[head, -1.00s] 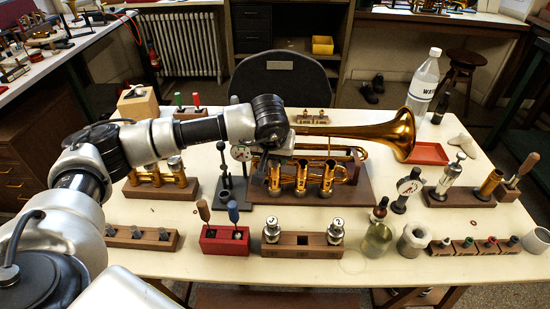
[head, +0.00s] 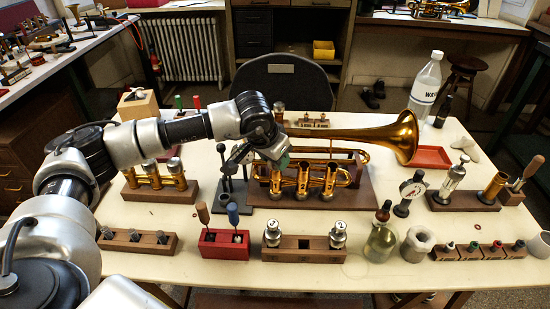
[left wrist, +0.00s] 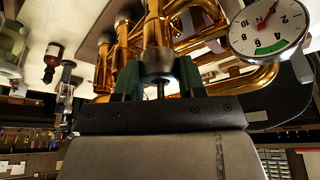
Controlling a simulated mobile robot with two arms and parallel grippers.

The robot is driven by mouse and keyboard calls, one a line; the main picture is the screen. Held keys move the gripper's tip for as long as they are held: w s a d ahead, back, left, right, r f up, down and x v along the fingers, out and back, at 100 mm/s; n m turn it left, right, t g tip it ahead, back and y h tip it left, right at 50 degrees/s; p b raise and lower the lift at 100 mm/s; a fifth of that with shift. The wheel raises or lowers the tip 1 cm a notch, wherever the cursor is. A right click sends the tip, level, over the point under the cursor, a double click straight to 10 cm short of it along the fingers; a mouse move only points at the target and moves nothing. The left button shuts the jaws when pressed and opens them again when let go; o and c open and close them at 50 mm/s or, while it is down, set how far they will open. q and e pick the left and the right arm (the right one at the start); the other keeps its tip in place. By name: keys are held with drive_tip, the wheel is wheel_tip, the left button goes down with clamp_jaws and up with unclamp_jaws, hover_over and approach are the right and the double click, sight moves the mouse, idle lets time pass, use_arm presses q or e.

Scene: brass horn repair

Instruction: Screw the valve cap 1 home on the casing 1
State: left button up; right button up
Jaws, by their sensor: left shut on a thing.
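The brass horn (head: 400,135) lies on a wooden stand with its three valve casings toward me. Casing 1 (head: 276,186) is the leftmost, below my left gripper (head: 281,161). In the left wrist view my left gripper (left wrist: 157,80) has its green fingers closed around a short metal piece, valve cap 1 (left wrist: 158,64), at the end of casing 1 (left wrist: 155,32). The cap and casing look in line; the fingers hide the seam, so I cannot tell how deep it sits. The head view hides the cap. My right gripper is not in view.
A dial gauge (left wrist: 268,27) is close to my fingers in the left wrist view. A dark stand (head: 226,178) is left of the horn. A wooden block (head: 304,248) with two capped pieces stands in front. A glass bottle (head: 381,240) is front right.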

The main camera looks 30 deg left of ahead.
use_arm(q)
drive_tip(key=o, duration=1.1)
